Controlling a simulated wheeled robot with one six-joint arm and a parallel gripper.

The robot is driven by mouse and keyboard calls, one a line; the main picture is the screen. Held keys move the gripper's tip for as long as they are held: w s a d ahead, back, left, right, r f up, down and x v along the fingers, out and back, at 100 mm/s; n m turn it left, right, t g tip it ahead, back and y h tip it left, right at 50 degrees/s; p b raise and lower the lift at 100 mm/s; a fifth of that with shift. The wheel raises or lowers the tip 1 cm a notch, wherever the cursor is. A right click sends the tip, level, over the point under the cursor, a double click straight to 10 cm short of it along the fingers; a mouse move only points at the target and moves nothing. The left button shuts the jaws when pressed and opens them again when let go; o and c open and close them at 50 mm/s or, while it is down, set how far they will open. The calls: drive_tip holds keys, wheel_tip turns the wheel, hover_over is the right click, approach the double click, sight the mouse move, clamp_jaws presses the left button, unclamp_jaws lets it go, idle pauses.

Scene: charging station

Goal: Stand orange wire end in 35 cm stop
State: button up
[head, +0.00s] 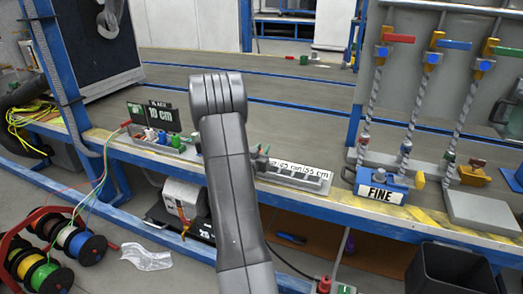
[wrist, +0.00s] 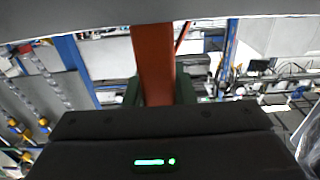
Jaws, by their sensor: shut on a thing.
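In the wrist view an orange-brown strip, which looks like the orange wire end (wrist: 153,62), stands between the two dark green fingers of my gripper (wrist: 159,92). My gripper is shut on it. In the head view my arm hides the gripper and the held piece. The grey stop tray (head: 318,184) lies on the bench just right of my arm, with a white label strip (head: 303,169) on which "35 cm" can be read at the right. My arm covers the tray's left side. I cannot tell whether the wire end touches the tray.
A black "10 cm" sign (head: 160,115) stands left of my arm, with several small coloured parts beside it. A blue "FINE" box (head: 380,189) and twisted columns with coloured levers stand at the right. Wire spools (head: 82,248) are on the floor at left.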

drive_tip(key=shift+f+b, duration=0.8)
drive_tip(key=shift+f, duration=0.2)
drive_tip(key=o, duration=1)
drive_tip(key=shift+o, duration=0.2)
drive_tip(key=p+v, duration=0.2)
drive_tip(key=v, duration=1.2)
drive_tip(key=shift+p, duration=0.35)
drive_tip(key=shift+w, duration=0.15)
drive_tip(key=b+x, duration=0.2)
drive_tip(key=x, duration=1.2)
drive_tip(key=shift+b, duration=0.4)
drive_tip(key=shift+r+p, duration=0.3)
drive_tip(key=shift+p, duration=0.05)
drive_tip(key=shift+s, duration=0.2)
